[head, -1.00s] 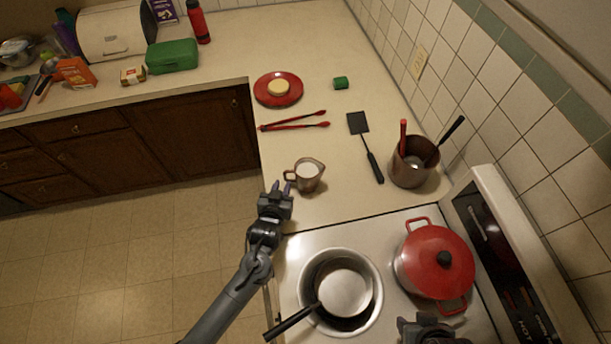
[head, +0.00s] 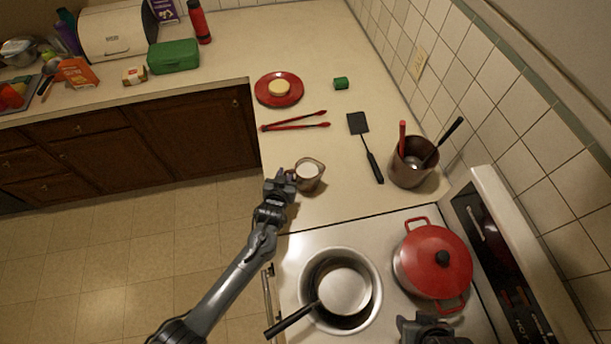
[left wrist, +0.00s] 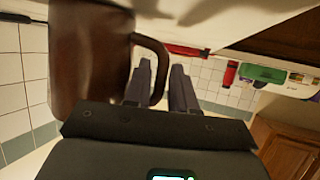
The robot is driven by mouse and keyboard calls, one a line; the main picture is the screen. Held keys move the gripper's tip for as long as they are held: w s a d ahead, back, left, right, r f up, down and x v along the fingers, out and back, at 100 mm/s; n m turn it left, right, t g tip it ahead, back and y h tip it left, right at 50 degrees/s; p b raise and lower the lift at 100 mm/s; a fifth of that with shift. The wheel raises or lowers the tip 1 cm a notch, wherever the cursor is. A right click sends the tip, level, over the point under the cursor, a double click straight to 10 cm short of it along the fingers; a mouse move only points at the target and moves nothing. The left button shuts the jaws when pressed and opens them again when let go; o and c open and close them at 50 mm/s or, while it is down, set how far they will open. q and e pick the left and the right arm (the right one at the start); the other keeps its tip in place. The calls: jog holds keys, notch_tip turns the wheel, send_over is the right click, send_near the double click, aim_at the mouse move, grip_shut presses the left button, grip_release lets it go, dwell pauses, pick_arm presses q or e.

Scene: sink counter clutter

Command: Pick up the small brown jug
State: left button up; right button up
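The small brown jug (head: 309,178) stands upright on the counter near its left edge, with pale contents showing at its top. My left gripper (head: 279,183) is at the jug's left, handle side. In the left wrist view the jug's brown body (left wrist: 90,60) fills the upper left. Its curved handle (left wrist: 160,57) passes between the two fingers of my left gripper (left wrist: 161,85), which are apart, one inside the loop and one outside. Contact with the handle cannot be made out. My right gripper (head: 430,330) is partly in view over the stove's lower right; its fingers are unclear.
A silver pot (head: 372,283) and a red lidded pot (head: 425,262) stand on the stove below. A brown utensil holder (head: 410,172), spatula (head: 359,125), red tongs (head: 296,125) and red plate (head: 265,92) lie around the jug.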

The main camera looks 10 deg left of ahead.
pick_arm(q)
grip_shut()
jog(key=shift+r, duration=0.1)
